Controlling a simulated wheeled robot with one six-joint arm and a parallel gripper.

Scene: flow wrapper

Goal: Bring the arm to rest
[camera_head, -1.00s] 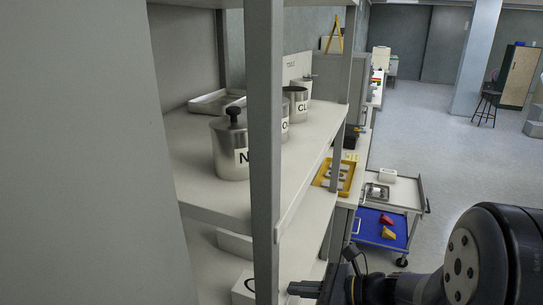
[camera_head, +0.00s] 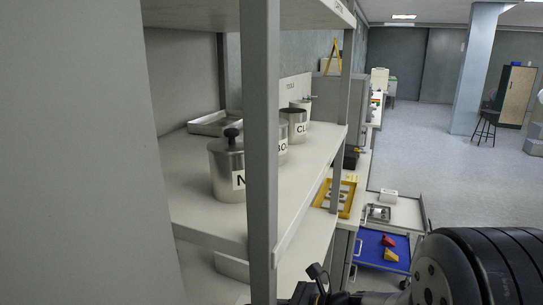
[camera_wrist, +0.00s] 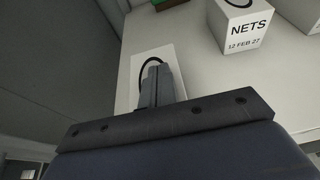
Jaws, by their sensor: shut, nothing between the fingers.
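My gripper (camera_wrist: 158,84) is shut and empty in the wrist view, its two grey fingers together. They are over a white panel or card (camera_wrist: 168,62) with a black ring mark; I cannot tell if they touch it. A white box labelled "NETS 12 FEB 27" (camera_wrist: 243,30) stands to the right, apart from the fingers. In the head view my dark arm reaches in from the lower right toward the shelf unit. The gripper end is partly cut off by the bottom edge there.
The shelf unit's grey upright (camera_head: 262,150) stands close in front. Its middle shelf holds a metal canister with a black knob (camera_head: 228,168) and more labelled canisters. A trolley with a blue lower tray (camera_head: 372,248) stands beyond the shelf. Open floor (camera_head: 440,165) lies to the right.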

